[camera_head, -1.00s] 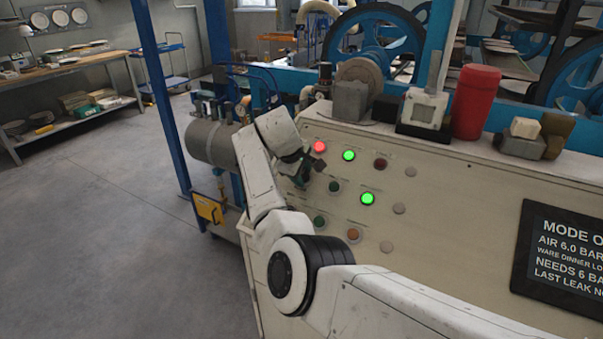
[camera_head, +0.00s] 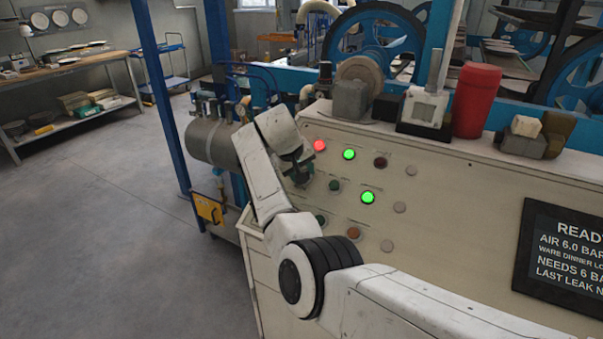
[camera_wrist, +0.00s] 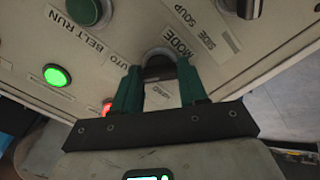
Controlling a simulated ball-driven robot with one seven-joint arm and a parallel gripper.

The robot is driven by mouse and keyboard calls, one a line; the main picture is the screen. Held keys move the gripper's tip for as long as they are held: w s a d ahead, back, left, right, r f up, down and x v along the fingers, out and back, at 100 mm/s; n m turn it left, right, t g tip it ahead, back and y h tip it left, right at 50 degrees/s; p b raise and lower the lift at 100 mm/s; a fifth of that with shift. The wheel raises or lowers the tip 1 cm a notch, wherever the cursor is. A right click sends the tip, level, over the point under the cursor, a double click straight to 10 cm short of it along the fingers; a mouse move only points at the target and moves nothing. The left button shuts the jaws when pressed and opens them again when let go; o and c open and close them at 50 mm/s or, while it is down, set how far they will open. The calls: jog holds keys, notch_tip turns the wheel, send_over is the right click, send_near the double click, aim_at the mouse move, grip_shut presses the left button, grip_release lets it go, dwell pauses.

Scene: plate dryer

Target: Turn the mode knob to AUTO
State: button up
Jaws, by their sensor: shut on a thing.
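The mode knob (camera_wrist: 158,60) is in the wrist view, with a round pale collar and a dark body, on the panel beside a label reading MODE. The green fingers of my gripper (camera_wrist: 159,82) stand on either side of it and are shut on it. A pale surface shows between the fingers below the knob. In the head view my gripper (camera_head: 298,172) is at the left part of the cream control panel (camera_head: 460,225) and hides the knob.
A red lamp (camera_head: 320,146) and green lamps (camera_head: 349,154) are lit near my gripper. A dark display (camera_head: 568,255) at the right reads "READY", cut off at the edge. A red cylinder (camera_head: 476,102) and small boxes stand on the panel top. Floor at left is clear.

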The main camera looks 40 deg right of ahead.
jog(key=shift+f+m, duration=0.1)
jog(key=shift+m, duration=0.8)
jog(key=o, duration=1.1)
jog(key=shift+c, duration=0.2)
jog(key=b+v, duration=0.1)
jog(key=v, duration=1)
jog(key=shift+a+f, duration=0.1)
